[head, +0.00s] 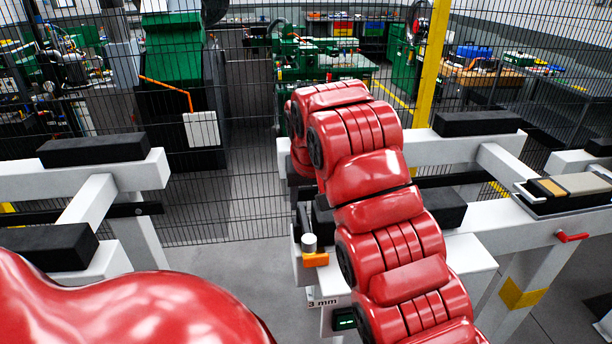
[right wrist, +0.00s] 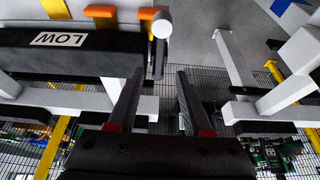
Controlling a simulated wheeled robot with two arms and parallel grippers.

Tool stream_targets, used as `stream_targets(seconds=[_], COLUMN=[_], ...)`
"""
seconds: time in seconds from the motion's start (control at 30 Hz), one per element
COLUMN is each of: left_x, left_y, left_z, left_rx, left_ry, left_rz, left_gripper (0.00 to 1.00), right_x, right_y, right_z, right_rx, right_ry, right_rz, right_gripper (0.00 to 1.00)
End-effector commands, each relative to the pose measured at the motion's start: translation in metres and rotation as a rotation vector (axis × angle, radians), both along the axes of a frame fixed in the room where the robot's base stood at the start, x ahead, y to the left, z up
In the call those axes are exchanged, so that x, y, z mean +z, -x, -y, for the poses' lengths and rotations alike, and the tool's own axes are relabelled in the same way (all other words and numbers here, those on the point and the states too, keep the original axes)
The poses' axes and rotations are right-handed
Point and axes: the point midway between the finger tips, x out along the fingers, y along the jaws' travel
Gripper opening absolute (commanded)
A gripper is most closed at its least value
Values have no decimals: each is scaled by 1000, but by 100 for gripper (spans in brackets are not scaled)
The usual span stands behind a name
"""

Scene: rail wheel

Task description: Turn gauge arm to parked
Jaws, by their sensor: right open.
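A pale round knob (head: 310,243) stands by an orange piece (head: 316,260) on a white rail stand; I take it to belong to the gauge arm. In the right wrist view, which is upside down, the knob (right wrist: 161,25) sits at the end of a thin dark bar (right wrist: 157,60), next to an orange block (right wrist: 150,13). My right gripper (right wrist: 160,76) is open and empty, its fingers apart and short of the knob. In the head view it is mostly hidden by my right arm. My left gripper is out of view.
A "3 mm" label (head: 322,303) and a small green display (head: 344,319) are on the stand. The wrist view shows a "LOW" label (right wrist: 58,39). White stands with black pads (head: 93,150) are on both sides. A wire fence (head: 240,190) runs behind.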

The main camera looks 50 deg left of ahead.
Motion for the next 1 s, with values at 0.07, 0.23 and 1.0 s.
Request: stream_targets(seconds=[0.07, 0.23, 1.0], left_x=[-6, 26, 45], left_y=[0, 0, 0], left_z=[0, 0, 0], left_rx=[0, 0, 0], left_ry=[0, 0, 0], left_rz=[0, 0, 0], left_gripper=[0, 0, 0], right_x=[20, 65, 77], right_y=[5, 11, 18], right_z=[7, 20, 26], right_rx=[1, -1, 1], right_ry=[-1, 2, 1], right_rz=[2, 1, -2], right_gripper=[50, 50, 50])
